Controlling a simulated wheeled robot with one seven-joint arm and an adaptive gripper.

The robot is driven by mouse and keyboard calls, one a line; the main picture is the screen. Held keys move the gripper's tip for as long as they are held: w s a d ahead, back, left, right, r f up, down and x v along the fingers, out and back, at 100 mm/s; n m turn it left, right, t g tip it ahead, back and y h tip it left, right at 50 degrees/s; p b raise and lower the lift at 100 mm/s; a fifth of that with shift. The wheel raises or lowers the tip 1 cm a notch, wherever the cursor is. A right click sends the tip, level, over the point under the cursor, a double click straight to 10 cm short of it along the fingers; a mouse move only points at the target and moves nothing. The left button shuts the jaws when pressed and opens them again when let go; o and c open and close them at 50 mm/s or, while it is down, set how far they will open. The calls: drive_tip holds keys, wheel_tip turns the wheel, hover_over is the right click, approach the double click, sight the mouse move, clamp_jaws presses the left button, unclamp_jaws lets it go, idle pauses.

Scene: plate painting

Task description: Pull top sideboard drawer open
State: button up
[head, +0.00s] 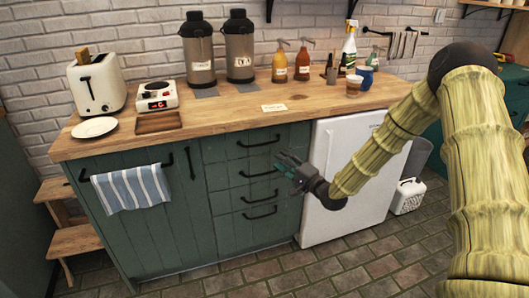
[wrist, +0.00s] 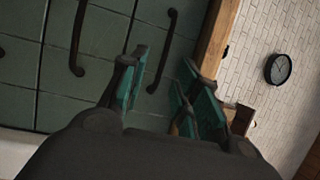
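The green sideboard (head: 222,219) has a column of drawers, all of which look closed. The top drawer's black bar handle (head: 260,143) sits just under the wooden worktop. In the wrist view this handle (wrist: 163,50) shows between and beyond my fingers, nearest the worktop edge. A lower drawer handle (wrist: 77,40) is left of it. My gripper (head: 283,164) is in front of the drawers' right side, below and right of the top handle. Its teal-padded fingers (wrist: 168,88) are apart and nothing shows held. I cannot tell exactly how far the fingertips are from the drawer front.
The wooden worktop (head: 222,117) overhangs the drawers and carries a toaster (head: 97,84), flasks, bottles and cups. A striped towel (head: 131,188) hangs on the left door. A white fridge (head: 345,190) stands right of the drawers. The tiled floor in front is clear.

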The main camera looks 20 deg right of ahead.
sight(264, 144)
drive_tip(key=x, duration=0.7)
drive_tip(key=r+x, duration=0.1)
drive_tip(key=x, duration=0.3)
drive_tip(key=shift+d, duration=0.25)
clamp_jaws()
